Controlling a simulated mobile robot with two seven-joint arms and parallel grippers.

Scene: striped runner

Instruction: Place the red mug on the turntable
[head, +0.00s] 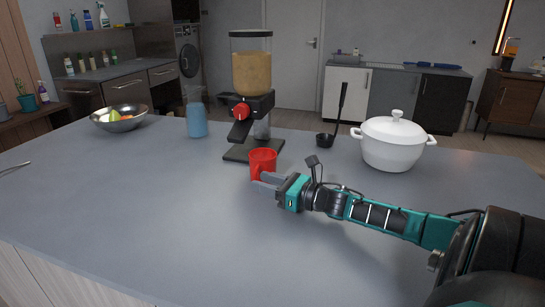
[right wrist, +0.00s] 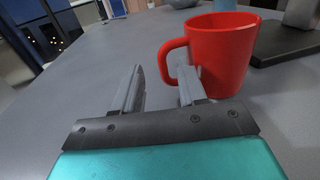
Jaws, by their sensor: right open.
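The red mug (head: 264,158) stands upright on the grey counter, just in front of the dispenser's base. It also shows large in the right wrist view (right wrist: 228,55), with its handle on the left. My right gripper (head: 262,180) is open, its fingers at the near side of the mug. In the right wrist view the right-hand finger overlaps the handle, and the other finger is left of it; the gap between the fingers (right wrist: 160,75) looks empty. I cannot tell whether the finger touches the handle. I see no turntable in these views. My left gripper is not in view.
A dispenser (head: 251,80) stands behind the mug. A white lidded pot (head: 392,145) and black ladle (head: 326,139) are behind my right arm. The counter's left front (head: 130,210) is clear.

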